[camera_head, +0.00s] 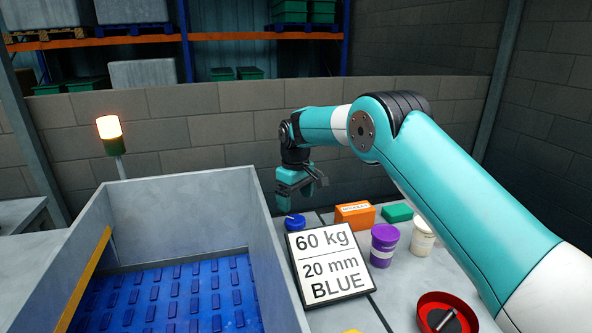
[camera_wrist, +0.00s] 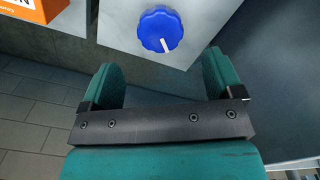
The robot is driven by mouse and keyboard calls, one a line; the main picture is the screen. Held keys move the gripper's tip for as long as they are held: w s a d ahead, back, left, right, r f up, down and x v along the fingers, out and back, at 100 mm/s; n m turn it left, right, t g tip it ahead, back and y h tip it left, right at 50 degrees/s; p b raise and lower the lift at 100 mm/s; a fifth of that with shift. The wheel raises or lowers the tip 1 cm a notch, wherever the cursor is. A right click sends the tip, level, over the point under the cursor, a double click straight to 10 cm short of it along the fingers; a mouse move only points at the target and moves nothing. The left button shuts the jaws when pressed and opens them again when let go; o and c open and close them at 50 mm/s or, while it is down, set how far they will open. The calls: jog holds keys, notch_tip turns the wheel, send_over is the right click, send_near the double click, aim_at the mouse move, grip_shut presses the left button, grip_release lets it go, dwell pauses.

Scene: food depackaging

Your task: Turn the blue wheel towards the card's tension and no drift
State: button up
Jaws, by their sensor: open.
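The blue wheel (camera_head: 295,222) is a ribbed knob on the grey surface, just behind the card. It also shows in the wrist view (camera_wrist: 155,24), with a white mark pointing down and slightly right. The white card (camera_head: 300,262) with a black frame reads "60 kg", "20 mm", "BLUE". My gripper (camera_head: 306,190) is above the wheel in the head view. In the wrist view my gripper (camera_wrist: 160,77) is open and empty, its teal fingers apart from the wheel. I see no scale numbers around the wheel.
A blue cleated belt (camera_head: 170,300) runs between grey side walls at left. An orange box (camera_head: 355,215), a green block (camera_head: 397,213), a purple tub (camera_head: 383,245), a white tub (camera_head: 422,238) and a red bowl (camera_head: 462,303) stand right of the card. A lamp (camera_head: 109,127) glows orange.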

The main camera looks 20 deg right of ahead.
aim_at(296, 219)
notch_tip(296, 219, up, 11)
jog(key=shift+f, duration=0.2)
